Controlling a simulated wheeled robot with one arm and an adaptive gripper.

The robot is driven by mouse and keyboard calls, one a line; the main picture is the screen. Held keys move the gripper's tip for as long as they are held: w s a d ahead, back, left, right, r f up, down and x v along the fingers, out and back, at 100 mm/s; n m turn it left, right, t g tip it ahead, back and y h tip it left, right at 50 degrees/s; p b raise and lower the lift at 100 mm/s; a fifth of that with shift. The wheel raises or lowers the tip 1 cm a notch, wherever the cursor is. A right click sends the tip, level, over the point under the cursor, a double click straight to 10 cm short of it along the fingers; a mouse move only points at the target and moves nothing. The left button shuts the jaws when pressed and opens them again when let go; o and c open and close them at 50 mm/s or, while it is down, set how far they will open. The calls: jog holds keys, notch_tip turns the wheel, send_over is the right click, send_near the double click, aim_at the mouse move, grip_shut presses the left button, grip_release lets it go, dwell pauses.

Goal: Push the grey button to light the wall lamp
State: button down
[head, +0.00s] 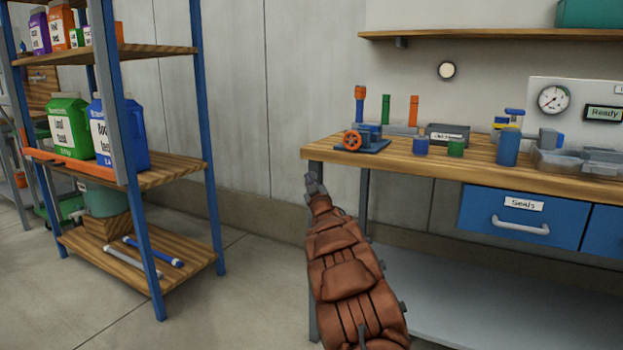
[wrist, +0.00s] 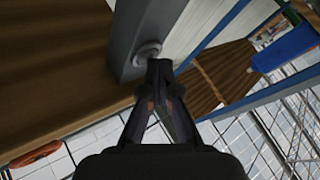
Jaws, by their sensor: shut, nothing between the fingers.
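The grey button (wrist: 148,53) is a small round disc on the face of a grey post (wrist: 128,30) in the wrist view. My gripper (wrist: 160,68) is shut and empty, with its fingertips at the lower right edge of the button in that view. I cannot tell whether they touch it. In the head view my gripper (head: 313,182) is at the left front corner of the workbench, and I cannot make out the button there. A round lamp (head: 446,70) with a pale face and dark rim is on the wall above the bench. I cannot tell whether it is lit.
The wooden workbench (head: 480,168) carries a valve with an orange wheel (head: 353,140), several bottles and a gauge panel (head: 580,105). A blue-framed shelf (head: 170,178) with jugs stands at left. Floor (head: 230,290) is clear between shelf and bench.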

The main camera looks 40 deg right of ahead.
jog(key=shift+a, duration=0.1)
jog(key=shift+s+a, duration=0.15)
jog(key=shift+a, duration=0.15)
jog(key=shift+a, duration=0.1)
jog(key=shift+s+a+b, duration=0.2)
jog(key=shift+s+a, duration=0.1)
jog(key=shift+a, duration=0.6)
jog(key=shift+s+a+b, duration=0.25)
jog(key=shift+a, duration=0.7)
jog(key=shift+s+a+b, duration=0.2)
jog(key=shift+s+a, duration=0.1)
jog(key=shift+a, duration=0.6)
